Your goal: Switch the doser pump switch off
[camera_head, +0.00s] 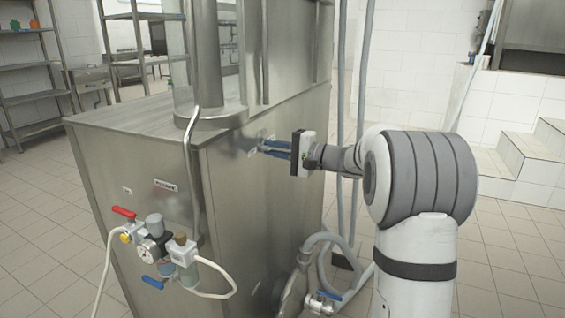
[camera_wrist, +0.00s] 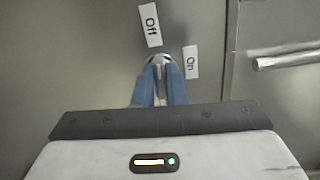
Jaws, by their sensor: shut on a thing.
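The doser pump switch is a small silver knob (camera_wrist: 160,57) on the side wall of the steel machine, in the wrist view. An "Off" label (camera_wrist: 150,25) sits above it, and an "On" label (camera_wrist: 191,62) sits at its right. The blue fingers of my gripper (camera_wrist: 160,70) are shut on the knob, one on each side. They cover most of it, so I cannot tell clearly which label it points to. In the head view my gripper (camera_head: 265,147) reaches the machine's right side wall, and the knob is too small to make out.
The steel machine (camera_head: 230,200) fills the middle of the head view. A bar handle (camera_wrist: 288,60) lies right of the labels.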

